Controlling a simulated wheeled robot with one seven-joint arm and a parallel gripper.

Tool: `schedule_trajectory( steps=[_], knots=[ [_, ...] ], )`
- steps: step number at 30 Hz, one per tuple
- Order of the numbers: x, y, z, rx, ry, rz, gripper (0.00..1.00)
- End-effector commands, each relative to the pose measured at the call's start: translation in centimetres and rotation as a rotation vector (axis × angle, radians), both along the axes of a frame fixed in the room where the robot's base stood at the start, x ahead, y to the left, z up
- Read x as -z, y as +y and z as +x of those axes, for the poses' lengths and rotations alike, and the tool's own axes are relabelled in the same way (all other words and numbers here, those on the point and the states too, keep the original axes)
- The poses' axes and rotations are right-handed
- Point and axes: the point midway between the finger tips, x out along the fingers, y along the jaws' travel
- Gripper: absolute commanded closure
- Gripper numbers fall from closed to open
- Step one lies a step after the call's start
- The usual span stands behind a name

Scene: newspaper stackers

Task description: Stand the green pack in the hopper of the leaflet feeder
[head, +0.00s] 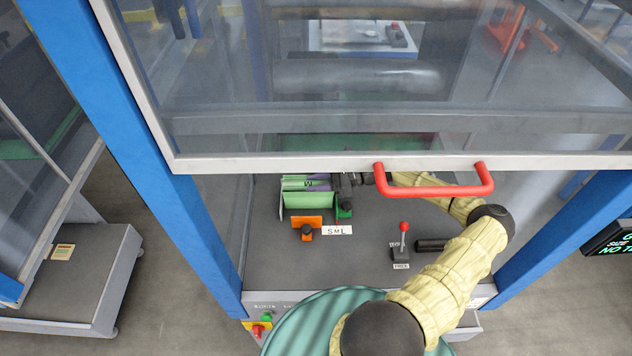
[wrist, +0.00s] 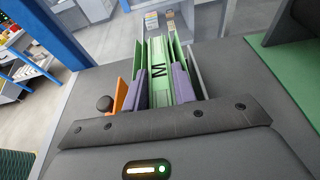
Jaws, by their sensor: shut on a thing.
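The green pack (wrist: 158,70) carries a black letter M and is held between the purple finger pads of my gripper (wrist: 161,88). The leaflet feeder's hopper has green side walls (wrist: 176,48), and the pack lies between them in the wrist view. I cannot tell whether the pack touches the hopper floor. In the head view, the hopper (head: 308,207) stands under the raised guard's edge, with my gripper (head: 318,184) at it from the right. My wrist and the guard's frame hide part of the pack there.
An orange guide (head: 306,221) with a black knob stands in front of the hopper, beside an S M L scale (head: 337,230). A red-knobbed lever (head: 403,236) marked FREE stands to the right. The clear guard's red handle (head: 435,190) hangs over my arm.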

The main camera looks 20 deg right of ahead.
Motion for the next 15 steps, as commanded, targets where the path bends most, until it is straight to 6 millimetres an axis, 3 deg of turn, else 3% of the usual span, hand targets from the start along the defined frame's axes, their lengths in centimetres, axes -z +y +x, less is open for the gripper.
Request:
schedule_trajectory(
  steps=[9,10,13,15],
  knots=[
    [0.16,0.07,0.02,-0.001,-0.001,0.000,1.00],
    [0.26,0.06,0.00,-0.002,0.000,-0.001,0.71],
    [0.20,0.07,0.01,-0.002,-0.001,-0.001,0.51],
    [0.19,0.07,0.01,-0.001,-0.001,0.000,0.51]
  ],
)
